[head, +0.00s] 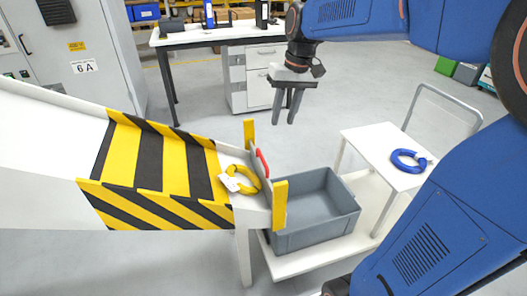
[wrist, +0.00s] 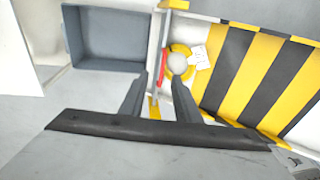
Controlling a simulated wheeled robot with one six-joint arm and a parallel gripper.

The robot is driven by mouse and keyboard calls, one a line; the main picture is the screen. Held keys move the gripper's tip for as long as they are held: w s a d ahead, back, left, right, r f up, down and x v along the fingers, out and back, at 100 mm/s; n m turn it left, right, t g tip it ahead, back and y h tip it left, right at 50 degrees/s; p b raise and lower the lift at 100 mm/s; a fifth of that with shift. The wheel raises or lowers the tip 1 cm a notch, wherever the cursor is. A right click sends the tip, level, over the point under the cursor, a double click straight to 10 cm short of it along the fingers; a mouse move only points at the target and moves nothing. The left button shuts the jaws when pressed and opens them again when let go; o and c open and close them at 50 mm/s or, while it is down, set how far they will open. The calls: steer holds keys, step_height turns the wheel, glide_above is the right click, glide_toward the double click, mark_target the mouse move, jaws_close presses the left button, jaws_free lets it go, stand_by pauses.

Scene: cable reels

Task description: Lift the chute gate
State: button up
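The chute (head: 150,165) slopes down from the left, with yellow and black stripes; it also shows in the wrist view (wrist: 250,70). The chute gate (head: 267,181) stands down between two yellow posts at the lower end. Its red handle (head: 262,162) is on top and also shows in the wrist view (wrist: 162,60). A yellow cable ring (head: 246,180) with a white tag lies on the chute just behind the gate. My gripper (head: 283,121) points down, open and empty, above and apart from the gate. Its fingers in the wrist view (wrist: 160,79) appear either side of the handle's line.
A grey bin (head: 315,232) sits on a low white shelf below the chute end. A white trolley top (head: 372,140) at right holds a blue cable ring (head: 408,160). A workbench (head: 225,34) and a grey cabinet (head: 75,50) stand behind. The floor between is clear.

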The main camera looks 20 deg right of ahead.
mark_target(262, 156)
steer(key=w+f+g, duration=0.1)
steer(key=w, duration=0.6)
steer(key=a+f, duration=0.1)
steer(key=f, duration=0.4)
steer(key=a+f, duration=0.1)
steer(key=f, duration=0.5)
steer(key=a+f, duration=0.2)
steer(key=f, duration=0.4)
steer(key=shift+r, duration=0.1)
jaws_close()
